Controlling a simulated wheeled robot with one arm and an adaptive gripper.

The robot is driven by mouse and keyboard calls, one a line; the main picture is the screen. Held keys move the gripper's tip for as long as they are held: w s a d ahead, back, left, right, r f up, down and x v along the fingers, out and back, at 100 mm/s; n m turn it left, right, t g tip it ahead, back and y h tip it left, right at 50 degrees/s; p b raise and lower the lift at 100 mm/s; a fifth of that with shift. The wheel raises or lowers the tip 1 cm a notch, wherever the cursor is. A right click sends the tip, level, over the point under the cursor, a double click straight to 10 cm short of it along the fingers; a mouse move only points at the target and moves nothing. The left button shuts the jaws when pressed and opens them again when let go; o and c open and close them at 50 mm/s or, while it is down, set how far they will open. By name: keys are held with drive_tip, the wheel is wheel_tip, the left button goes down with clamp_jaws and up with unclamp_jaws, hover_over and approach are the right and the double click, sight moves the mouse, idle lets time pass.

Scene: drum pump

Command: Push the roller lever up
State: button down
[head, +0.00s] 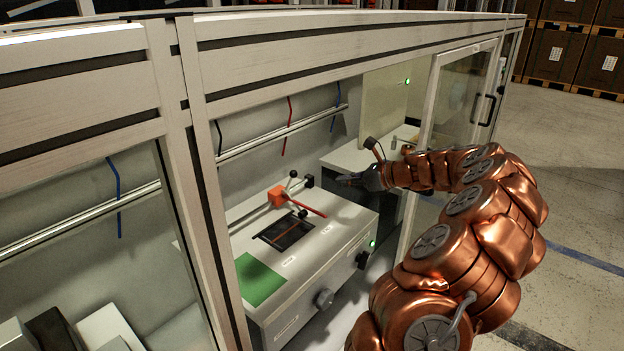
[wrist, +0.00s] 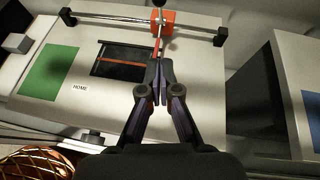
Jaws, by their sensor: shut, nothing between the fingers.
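An orange block (head: 278,197) sits on a metal rail on top of the grey machine (head: 330,240). The wrist view shows the orange block (wrist: 164,22) and the red lever (wrist: 156,47) just beyond my fingertips. My gripper (head: 345,180) is right of the orange block, its fingers pointing left. In the wrist view my gripper (wrist: 158,72) is shut and empty. Its tips overlap the lever's near end; I cannot tell whether they touch.
A dark recessed panel (head: 285,236) and a green pad (head: 258,279) lie on the machine top. A dial (head: 324,298) is on its front. A frame post (head: 205,180) stands at left.

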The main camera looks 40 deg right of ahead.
drive_tip(key=w+r+b+x, duration=0.1)
drive_tip(key=b+x, duration=0.3)
drive_tip(key=x, duration=0.8)
drive_tip(key=shift+w+a+r, duration=0.25)
drive_tip(key=shift+a+r, duration=0.25)
drive_tip(key=shift+r, duration=0.2)
drive_tip(key=shift+r+p, duration=0.2)
drive_tip(key=shift+p, duration=0.15)
